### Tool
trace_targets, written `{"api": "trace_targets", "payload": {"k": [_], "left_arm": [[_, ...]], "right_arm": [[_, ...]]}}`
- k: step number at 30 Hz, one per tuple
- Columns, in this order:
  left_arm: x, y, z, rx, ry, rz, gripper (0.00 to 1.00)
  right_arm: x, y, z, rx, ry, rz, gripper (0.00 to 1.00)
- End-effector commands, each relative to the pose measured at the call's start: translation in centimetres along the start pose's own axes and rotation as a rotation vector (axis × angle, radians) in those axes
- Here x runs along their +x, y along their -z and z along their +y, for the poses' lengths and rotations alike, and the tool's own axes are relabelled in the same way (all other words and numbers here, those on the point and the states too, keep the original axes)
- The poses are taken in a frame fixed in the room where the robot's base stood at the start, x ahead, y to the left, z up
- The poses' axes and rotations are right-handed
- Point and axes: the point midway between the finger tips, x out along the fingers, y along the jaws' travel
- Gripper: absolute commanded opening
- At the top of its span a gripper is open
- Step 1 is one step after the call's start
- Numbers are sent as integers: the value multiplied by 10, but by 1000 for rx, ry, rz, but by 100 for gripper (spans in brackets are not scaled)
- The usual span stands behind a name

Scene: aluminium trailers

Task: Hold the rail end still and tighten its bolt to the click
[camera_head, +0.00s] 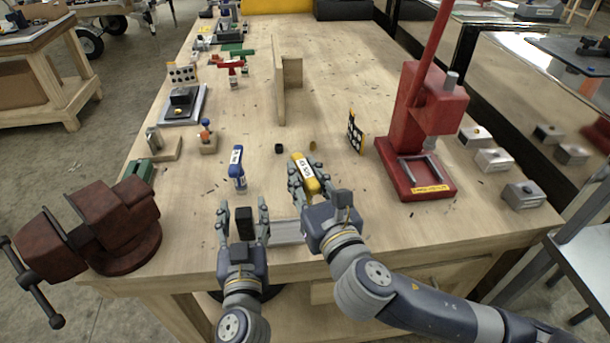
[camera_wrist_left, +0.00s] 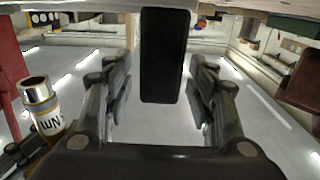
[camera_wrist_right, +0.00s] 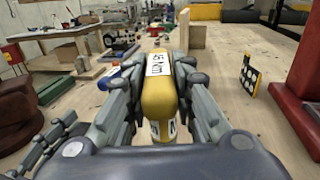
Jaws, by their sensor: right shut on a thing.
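A grey rail (camera_head: 287,232) lies near the table's front edge, with a black block (camera_head: 243,222) at its left end. My left gripper (camera_head: 243,212) is open, its fingers on either side of the black block. In the left wrist view the block (camera_wrist_left: 165,55) hangs between the fingers (camera_wrist_left: 160,90) with gaps on both sides. My right gripper (camera_head: 305,178) is shut on a yellow tool with a white Nm label (camera_head: 303,172), held to the right of the rail's middle. The tool's silver socket end shows in the left wrist view (camera_wrist_left: 36,90). I cannot make out the bolt.
A blue tool (camera_head: 238,168) stands behind the rail. A red press (camera_head: 415,130) stands right, with a black-and-white marker board (camera_head: 355,132) beside it. A dark red vise (camera_head: 110,228) is at the front left corner. An upright wooden board (camera_head: 280,80) stands farther back. The table's back right is clear.

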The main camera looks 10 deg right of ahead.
Motion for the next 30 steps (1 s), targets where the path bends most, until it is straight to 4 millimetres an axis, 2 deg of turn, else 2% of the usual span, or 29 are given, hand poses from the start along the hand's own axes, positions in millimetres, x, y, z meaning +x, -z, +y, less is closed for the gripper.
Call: {"api": "trace_targets", "payload": {"k": [5,8,21,25,30], "left_arm": [[-2,0,0,0,0,0,52],[-10,-1,0,1,-1,-2,52],[-96,-1,0,1,-2,-4,52],[-112,-1,0,2,-1,-3,52],[-120,0,0,0,-1,0,52]], "right_arm": [[0,-1,0,0,0,-3,0],[0,-1,0,0,0,-3,0],[0,-1,0,0,0,-3,0],[0,-1,0,0,0,-3,0],[0,-1,0,0,0,-3,0]]}}
